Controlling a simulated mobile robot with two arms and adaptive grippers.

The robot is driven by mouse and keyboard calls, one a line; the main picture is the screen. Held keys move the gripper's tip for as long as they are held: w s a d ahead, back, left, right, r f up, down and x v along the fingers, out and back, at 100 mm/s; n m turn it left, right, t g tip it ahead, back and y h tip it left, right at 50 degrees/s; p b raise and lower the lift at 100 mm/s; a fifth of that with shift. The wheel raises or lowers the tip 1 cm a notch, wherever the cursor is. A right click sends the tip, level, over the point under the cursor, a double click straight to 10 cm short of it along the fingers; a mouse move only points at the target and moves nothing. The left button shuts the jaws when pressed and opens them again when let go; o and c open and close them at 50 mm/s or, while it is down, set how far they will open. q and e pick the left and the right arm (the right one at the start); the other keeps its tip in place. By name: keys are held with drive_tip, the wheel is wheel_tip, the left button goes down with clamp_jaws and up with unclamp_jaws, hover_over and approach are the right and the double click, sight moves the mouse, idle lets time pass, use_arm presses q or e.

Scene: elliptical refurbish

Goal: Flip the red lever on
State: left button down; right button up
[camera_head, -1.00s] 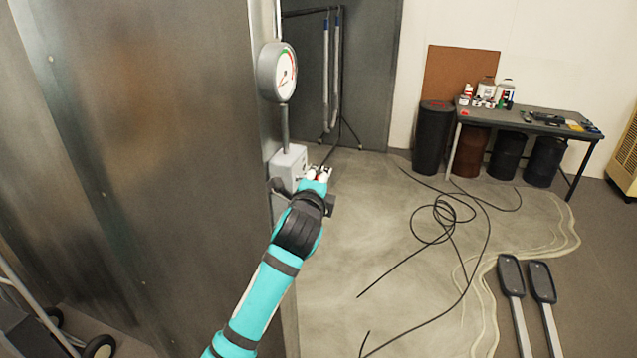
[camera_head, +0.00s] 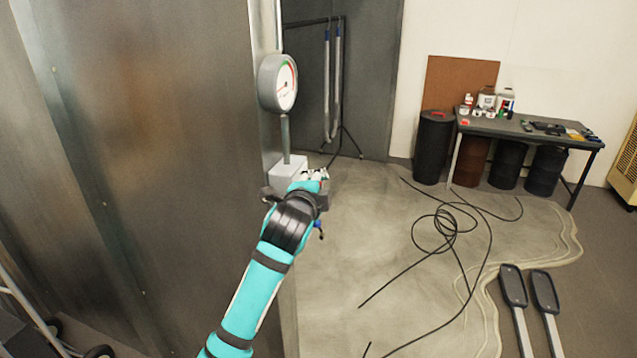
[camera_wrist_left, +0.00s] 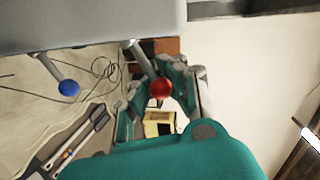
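A grey control box (camera_head: 288,170) sits on the metal wall's edge in the head view; its underside (camera_wrist_left: 90,22) fills the top of the left wrist view. The red lever's round knob (camera_wrist_left: 162,90) hangs on a metal stem below it. A blue-knobbed lever (camera_wrist_left: 68,88) is to its left in the wrist view; its blue knob (camera_head: 320,234) also shows beside my wrist. My left gripper (camera_head: 316,177) is at the box, its fingers apart around the red knob's area; contact is unclear. The head view hides the red knob. My right gripper is out of view.
A round gauge (camera_head: 278,83) is above the box on a pipe. The tall metal wall (camera_head: 150,180) blocks the left. Black cables (camera_head: 440,230) lie on the floor, and a tool table (camera_head: 530,128) stands at the back right.

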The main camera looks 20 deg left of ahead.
use_arm(q)
drive_tip(key=c, duration=1.3)
unclamp_jaws()
drive_tip(key=shift+s+a+r, duration=0.15)
drive_tip(key=shift+s+r, duration=0.1)
drive_tip(key=shift+s, duration=0.2)
drive_tip(key=shift+o, duration=0.6)
drive_tip(key=shift+w+f, duration=0.1)
drive_tip(key=shift+w, duration=0.1)
drive_tip(key=s+d+r, duration=0.1)
drive_tip(key=s+r, duration=0.1)
drive_tip(key=s, duration=1)
drive_tip(key=shift+w, duration=0.1)
